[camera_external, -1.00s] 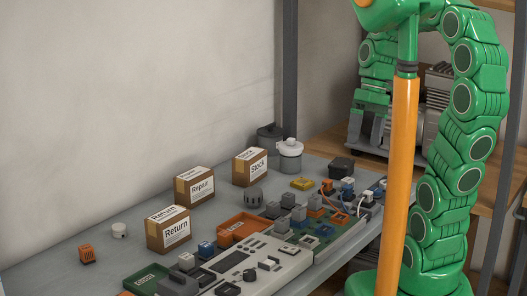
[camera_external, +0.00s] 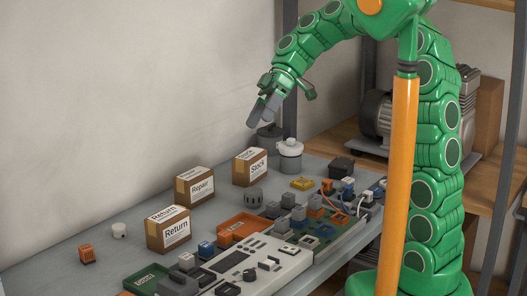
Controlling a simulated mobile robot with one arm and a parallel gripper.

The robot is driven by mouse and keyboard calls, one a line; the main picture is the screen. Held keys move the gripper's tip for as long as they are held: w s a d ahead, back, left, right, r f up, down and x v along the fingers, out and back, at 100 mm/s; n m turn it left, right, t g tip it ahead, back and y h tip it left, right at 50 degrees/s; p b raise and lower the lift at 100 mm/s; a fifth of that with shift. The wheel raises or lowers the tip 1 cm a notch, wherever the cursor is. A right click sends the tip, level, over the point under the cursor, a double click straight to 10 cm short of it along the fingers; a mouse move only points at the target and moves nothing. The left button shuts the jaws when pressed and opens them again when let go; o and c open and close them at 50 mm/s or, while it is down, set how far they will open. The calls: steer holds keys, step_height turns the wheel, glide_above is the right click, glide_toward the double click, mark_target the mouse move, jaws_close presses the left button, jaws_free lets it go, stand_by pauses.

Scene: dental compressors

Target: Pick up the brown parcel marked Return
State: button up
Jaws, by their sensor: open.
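The brown parcel marked Return (camera_external: 157,238) stands on the grey bench at the front left, with white labels on its top and side. A brown parcel marked Repair (camera_external: 183,194) stands just behind it. A brown parcel marked Stock (camera_external: 241,172) is farther back to the right. My gripper (camera_external: 260,115) hangs above the back of the bench, over the grey and white canisters, with its grey fingers pointing down and left. It is open and empty, well apart from the Return parcel, up and to the right of it.
A white canister (camera_external: 290,158) and a dark canister (camera_external: 268,139) stand below my gripper. An orange tray (camera_external: 244,226), a pale device (camera_external: 250,275) and several small blocks crowd the bench right of the parcels. A wall runs behind; a grey post (camera_external: 290,60) rises at the back.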

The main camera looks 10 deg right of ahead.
steer(key=shift+w+a+f+n+g+y, duration=0.45)
steer(key=shift+w+a+f+n, duration=0.65)
steer(key=shift+a, duration=2.05)
steer(key=shift+w+a+f+n+g+y, duration=0.5)
steer(key=shift+a+n, duration=1.05)
steer(key=shift+a, duration=1.6)
steer(key=shift+w+a+f+n+g+y, duration=0.4)
steer(key=shift+w+a+f+n, duration=0.75)
steer(key=shift+a, duration=2)
glide_toward(171, 222)
steer(key=w+f, duration=0.1)
steer(key=w+a+f, duration=0.1)
steer(key=w+f, duration=0.1)
steer(key=shift+f, duration=0.3)
steer(key=shift+s+a+f, duration=0.25)
steer(key=shift+a+f, duration=0.05)
steer(key=shift+a, duration=0.05)
steer(key=shift+x, duration=3.45)
steer(key=shift+a+r, duration=0.1)
steer(key=shift+r, duration=0.1)
steer(key=c, duration=1.2)
steer(key=shift+c, duration=0.2)
